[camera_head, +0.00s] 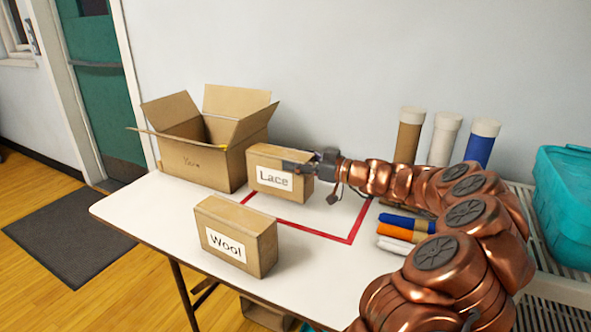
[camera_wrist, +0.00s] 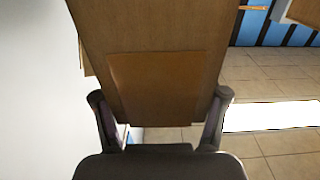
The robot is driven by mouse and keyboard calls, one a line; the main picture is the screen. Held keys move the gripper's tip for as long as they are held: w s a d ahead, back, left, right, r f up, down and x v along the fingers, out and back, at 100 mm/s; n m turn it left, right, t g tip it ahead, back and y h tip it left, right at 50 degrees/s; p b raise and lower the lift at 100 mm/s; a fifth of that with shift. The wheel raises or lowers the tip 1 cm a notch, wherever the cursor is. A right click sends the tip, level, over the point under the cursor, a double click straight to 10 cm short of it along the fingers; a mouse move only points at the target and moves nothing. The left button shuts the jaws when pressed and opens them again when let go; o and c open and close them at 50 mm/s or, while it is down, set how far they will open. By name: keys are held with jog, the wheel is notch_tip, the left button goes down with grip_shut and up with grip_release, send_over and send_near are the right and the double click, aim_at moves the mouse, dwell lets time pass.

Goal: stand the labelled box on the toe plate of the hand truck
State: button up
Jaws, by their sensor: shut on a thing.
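A brown cardboard box labelled "Lace" (camera_head: 268,180) is upright at the back left of the red tape outline on the white table. My gripper (camera_head: 300,168) reaches it from the right and is shut on it. In the wrist view, the brown box (camera_wrist: 150,35) fills the space between the two fingers of my gripper (camera_wrist: 160,118). I cannot tell whether its base touches the table. A second box labelled "Wool" (camera_head: 262,250) stands nearer the front edge. I make out no hand truck or toe plate in either view.
An open carton (camera_head: 190,158) stands just behind and left of the Lace box. The table (camera_head: 135,205) is bare at its left end. Several rolls (camera_head: 405,228) lie to the right, with three upright tubes (camera_head: 445,135) behind. A teal bin (camera_head: 565,205) is at far right.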

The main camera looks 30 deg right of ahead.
jog(key=shift+w+d, duration=0.15)
jog(key=shift+w, duration=0.25)
jog(key=shift+w+d+f, duration=0.1)
jog(key=shift+w+f, duration=0.05)
jog(key=shift+f, duration=1.6)
jog(key=shift+f+b, duration=0.15)
jog(key=shift+b, duration=0.2)
jog(key=o, duration=1.6)
jog(key=shift+o, duration=0.2)
